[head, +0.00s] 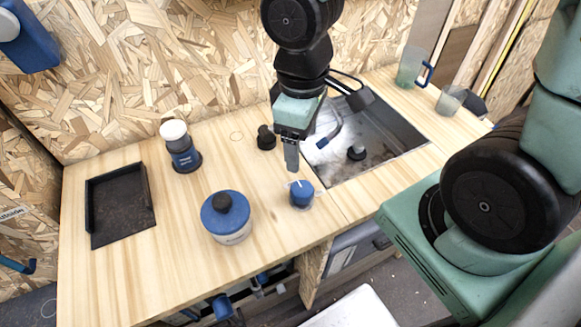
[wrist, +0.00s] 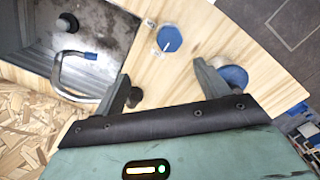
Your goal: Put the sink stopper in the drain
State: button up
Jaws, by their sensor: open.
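Another small black knobbed object (head: 266,138) stands on the counter left of the sink. My gripper (head: 291,158) is open and empty, pointing down above the counter left of the sink. In the wrist view its fingers (wrist: 163,82) are spread with bare wood between them.
A bent faucet (head: 335,130) reaches over the sink's left side. A blue knob (head: 301,193), a blue-lidded jar (head: 226,217), a white-topped bottle (head: 180,147) and a black tray (head: 120,205) stand on the wooden counter. Clear cups (head: 410,67) stand behind the sink.

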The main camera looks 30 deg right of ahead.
jog(key=s+a+r+y, duration=0.1)
jog(key=s+a+r, duration=0.3)
jog(key=s+a, duration=0.2)
jog(key=shift+s+a, duration=0.35)
jog(key=shift+s, duration=0.6)
